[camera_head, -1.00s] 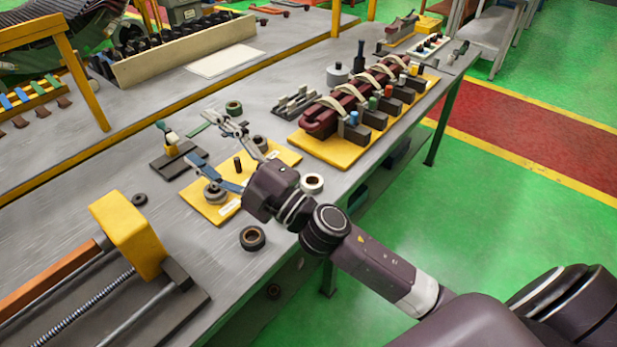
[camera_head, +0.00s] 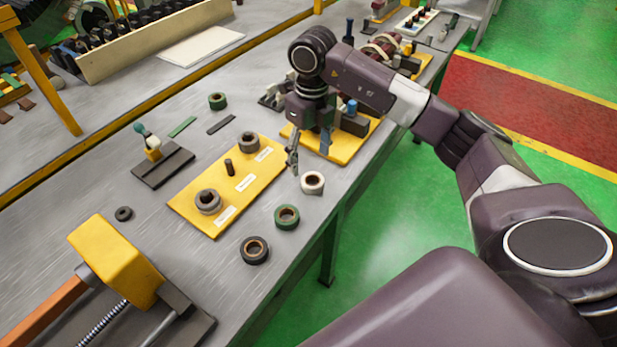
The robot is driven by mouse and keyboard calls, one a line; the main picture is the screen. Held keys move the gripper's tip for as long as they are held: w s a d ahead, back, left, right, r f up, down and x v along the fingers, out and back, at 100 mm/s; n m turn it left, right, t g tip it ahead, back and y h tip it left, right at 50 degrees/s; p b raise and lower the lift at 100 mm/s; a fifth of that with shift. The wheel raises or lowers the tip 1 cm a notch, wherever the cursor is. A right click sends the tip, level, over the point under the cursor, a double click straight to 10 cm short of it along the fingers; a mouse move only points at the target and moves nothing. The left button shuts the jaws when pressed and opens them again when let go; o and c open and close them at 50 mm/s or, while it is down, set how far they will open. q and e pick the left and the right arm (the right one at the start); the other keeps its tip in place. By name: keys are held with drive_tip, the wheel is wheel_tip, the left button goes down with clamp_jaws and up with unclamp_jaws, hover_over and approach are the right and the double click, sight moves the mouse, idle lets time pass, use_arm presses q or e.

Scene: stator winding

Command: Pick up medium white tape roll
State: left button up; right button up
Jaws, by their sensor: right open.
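The white tape roll (camera_head: 312,183) lies flat on the grey workbench near its front edge, with a brown core showing. My right gripper (camera_head: 308,159) points down just behind and above it. Its two fingers, with blue parts, are spread apart with nothing seen between them. The fingertips look close to the roll, but I cannot tell whether they touch it. My left gripper is not in view.
A green roll (camera_head: 287,217) and a black roll (camera_head: 255,250) lie nearby along the front edge. A yellow board (camera_head: 185,203) holds grey rolls and a dark peg. Another green roll (camera_head: 217,101) lies farther back. A yellow-topped vise-like device (camera_head: 115,260) stands at lower left.

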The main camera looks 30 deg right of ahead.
sight(313, 177)
drive_tip(key=f+p, duration=0.1)
drive_tip(key=f, duration=0.1)
drive_tip(key=f+p, duration=0.1)
drive_tip(key=f, duration=0.3)
drive_tip(key=shift+s+d+f+p, duration=0.3)
drive_tip(key=shift+s+p, duration=0.05)
drive_tip(key=shift+p, duration=0.05)
drive_tip(key=shift+f, duration=0.45)
drive_tip(key=c, duration=1.2)
